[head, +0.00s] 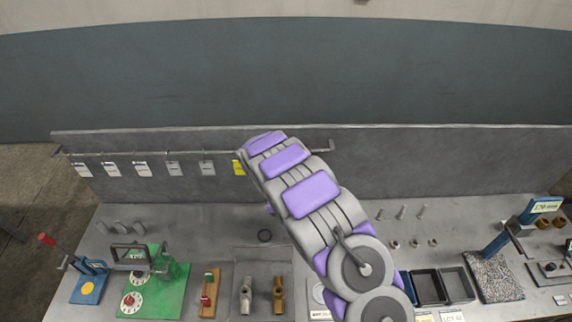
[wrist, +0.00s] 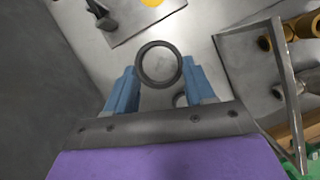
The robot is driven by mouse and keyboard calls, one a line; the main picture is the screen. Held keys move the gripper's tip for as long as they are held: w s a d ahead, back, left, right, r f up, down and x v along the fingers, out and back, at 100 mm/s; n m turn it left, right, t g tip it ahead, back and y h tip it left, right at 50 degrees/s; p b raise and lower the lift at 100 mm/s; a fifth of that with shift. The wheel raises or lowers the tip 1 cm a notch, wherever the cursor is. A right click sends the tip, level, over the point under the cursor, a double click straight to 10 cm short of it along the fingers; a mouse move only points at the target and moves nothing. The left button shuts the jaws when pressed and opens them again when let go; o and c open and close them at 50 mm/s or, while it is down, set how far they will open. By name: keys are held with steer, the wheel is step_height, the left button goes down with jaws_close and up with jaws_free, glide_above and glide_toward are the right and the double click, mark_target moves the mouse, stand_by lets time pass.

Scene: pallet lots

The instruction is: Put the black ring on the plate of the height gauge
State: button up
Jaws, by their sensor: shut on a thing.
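My gripper (wrist: 158,72) is shut on the black ring (wrist: 140,64), held between its blue fingertips in the wrist view. The ring's open face is toward the camera. In the head view my arm hides the gripper. A similar curved dark shape (wrist: 180,99) shows between the fingers. I cannot tell whether this is a second ring or a shadow. What looks like the height gauge, a blue post (head: 495,244) on a speckled plate (head: 494,281), stands at the right, away from my arm.
The shallow tray (head: 240,252) holds metal and brass fittings. A green board (head: 160,300) lies left. Dark bins (head: 428,287) stand between my arm and the speckled plate. Small pegs (head: 402,213) stand behind them. A back panel (head: 450,165) closes the bench.

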step_height(320, 180, up, 7)
steer(key=p, duration=0.2)
steer(key=s+d+r+m+g+y+b, duration=0.1)
steer(key=d+r+m+y+b, duration=0.1)
steer(key=d+m, duration=0.4)
steer(key=s+d+r+m+g+y+b, duration=0.1)
steer(key=d+r+m+g+y+b, duration=0.1)
steer(key=d+m, duration=0.4)
step_height(320, 180, up, 3)
steer(key=shift+s+f+m+b, duration=0.15)
steer(key=shift+s+m+b, duration=0.3)
steer(key=shift+m, duration=0.75)
steer(key=shift+a, duration=0.1)
